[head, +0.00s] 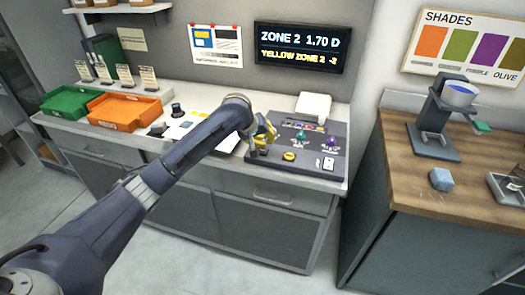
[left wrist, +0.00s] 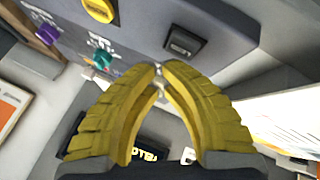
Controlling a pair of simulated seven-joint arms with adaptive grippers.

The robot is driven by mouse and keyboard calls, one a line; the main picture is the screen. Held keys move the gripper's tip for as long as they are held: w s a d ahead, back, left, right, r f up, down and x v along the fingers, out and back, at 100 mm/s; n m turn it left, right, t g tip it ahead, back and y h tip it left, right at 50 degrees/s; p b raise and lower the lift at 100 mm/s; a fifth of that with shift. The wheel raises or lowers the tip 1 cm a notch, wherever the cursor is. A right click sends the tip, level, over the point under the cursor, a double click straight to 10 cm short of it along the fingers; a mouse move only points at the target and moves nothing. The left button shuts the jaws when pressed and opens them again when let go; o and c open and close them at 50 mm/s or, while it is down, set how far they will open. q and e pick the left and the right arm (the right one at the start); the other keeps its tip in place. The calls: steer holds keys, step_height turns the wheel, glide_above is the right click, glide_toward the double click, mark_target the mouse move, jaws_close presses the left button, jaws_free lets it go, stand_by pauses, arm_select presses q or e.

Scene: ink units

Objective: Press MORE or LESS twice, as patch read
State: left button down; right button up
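The grey control console (head: 318,172) stands on the white counter. It carries a yellow round button (head: 289,156), a teal knob (head: 300,136) and a purple knob (head: 332,142); no MORE or LESS label is legible. The wall display (head: 301,48) reads "ZONE 2 1.70 D" and, apparently, "YELLOW ZONE 2 -2". My left gripper (head: 265,136) is over the console's left part. In the left wrist view its yellow fingertips (left wrist: 159,72) meet with nothing between them. A dark square key (left wrist: 185,42) lies just beyond them; contact cannot be told. My right gripper is not in view.
Green (head: 68,102) and orange (head: 124,110) trays stand on the counter's left. A white block (head: 313,106) sits behind the console.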

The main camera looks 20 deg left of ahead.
arm_select(q)
steer(key=shift+r, duration=2.5)
